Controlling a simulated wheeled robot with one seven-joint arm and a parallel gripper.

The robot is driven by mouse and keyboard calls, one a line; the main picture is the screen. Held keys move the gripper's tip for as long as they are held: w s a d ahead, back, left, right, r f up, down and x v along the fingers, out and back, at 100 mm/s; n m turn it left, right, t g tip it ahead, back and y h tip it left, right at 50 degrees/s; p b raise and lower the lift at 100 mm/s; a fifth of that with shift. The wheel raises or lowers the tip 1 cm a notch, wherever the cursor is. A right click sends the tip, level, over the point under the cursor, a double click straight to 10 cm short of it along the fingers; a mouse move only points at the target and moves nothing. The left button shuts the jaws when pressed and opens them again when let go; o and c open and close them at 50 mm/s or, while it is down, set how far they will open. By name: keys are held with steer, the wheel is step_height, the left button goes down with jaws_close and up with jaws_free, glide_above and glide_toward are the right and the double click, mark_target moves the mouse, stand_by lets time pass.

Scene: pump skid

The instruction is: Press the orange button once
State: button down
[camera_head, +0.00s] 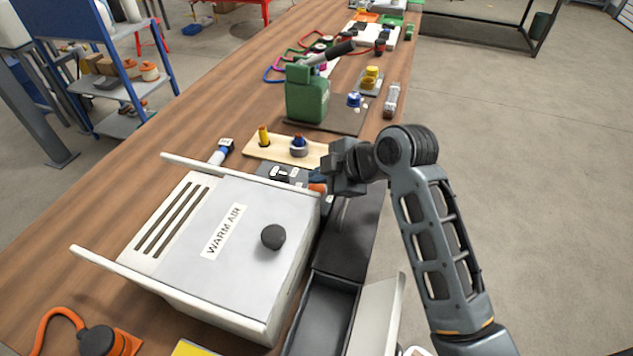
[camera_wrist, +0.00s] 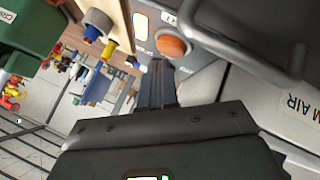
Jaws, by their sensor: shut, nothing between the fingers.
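The orange button (camera_wrist: 172,46) is a round cap on a grey panel (camera_wrist: 205,52), near the top middle of the wrist view. In the head view only a small orange part (camera_head: 317,188) shows beside my gripper (camera_head: 328,178), which hides the rest. In the wrist view my gripper's dark fingers (camera_wrist: 160,68) are together and empty. Their tips appear just below the button in the picture; I cannot tell whether they touch it.
A white box marked WARM AIR (camera_head: 222,232) with raised side rails stands close in front. A grey handle (camera_wrist: 255,50) arches beside the button in the wrist view. A green container (camera_head: 307,92) and a wooden board with pegs (camera_head: 282,150) stand farther along the bench.

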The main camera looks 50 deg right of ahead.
mark_target(321, 190)
steer(key=shift+r, duration=0.3)
step_height(321, 190, up, 5)
steer(key=p, duration=0.4)
steer(key=shift+p, duration=0.3)
steer(key=shift+s, duration=0.1)
stand_by(0.7)
